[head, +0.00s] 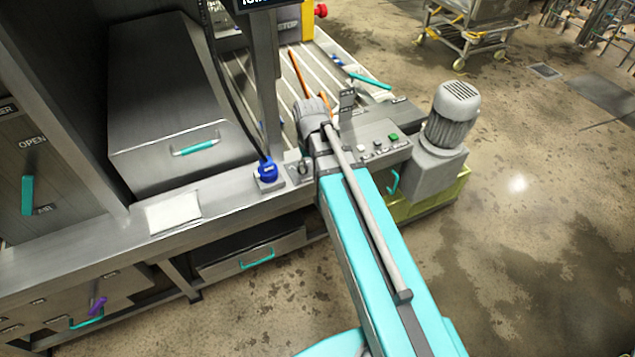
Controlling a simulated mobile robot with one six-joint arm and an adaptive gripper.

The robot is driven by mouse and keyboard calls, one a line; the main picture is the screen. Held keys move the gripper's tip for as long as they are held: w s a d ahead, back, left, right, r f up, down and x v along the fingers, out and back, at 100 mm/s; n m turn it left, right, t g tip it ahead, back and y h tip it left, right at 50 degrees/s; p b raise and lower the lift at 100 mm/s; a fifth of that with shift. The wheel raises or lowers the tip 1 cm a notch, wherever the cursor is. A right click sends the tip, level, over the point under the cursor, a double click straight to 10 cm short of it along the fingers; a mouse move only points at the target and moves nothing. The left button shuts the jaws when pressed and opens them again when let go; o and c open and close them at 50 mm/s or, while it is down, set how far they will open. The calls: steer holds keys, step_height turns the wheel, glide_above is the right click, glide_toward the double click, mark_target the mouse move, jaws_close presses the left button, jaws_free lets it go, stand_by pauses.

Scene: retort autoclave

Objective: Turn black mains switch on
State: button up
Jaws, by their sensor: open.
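My turquoise arm reaches in from the bottom right toward the machine. My gripper (312,112) is at its far end, above the machine deck and left of a grey control box (376,142). I see the gripper from behind, so its fingertips are hard to make out. It seems to hold nothing. The control box has white and green buttons on top. I cannot clearly pick out a black mains switch. My arm and gripper hide part of the deck.
A blue knob (267,170) sits on the ledge left of my arm. A grey motor (452,113) stands right of the box. An upright post (266,90), a slatted deck (335,65) and an orange rod (298,72) are beyond.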

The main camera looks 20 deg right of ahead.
steer(key=s, duration=0.7)
steer(key=shift+s+a+r+m, duration=0.15)
steer(key=shift+r+m, duration=0.1)
steer(key=shift+m, duration=0.05)
stand_by(1.6)
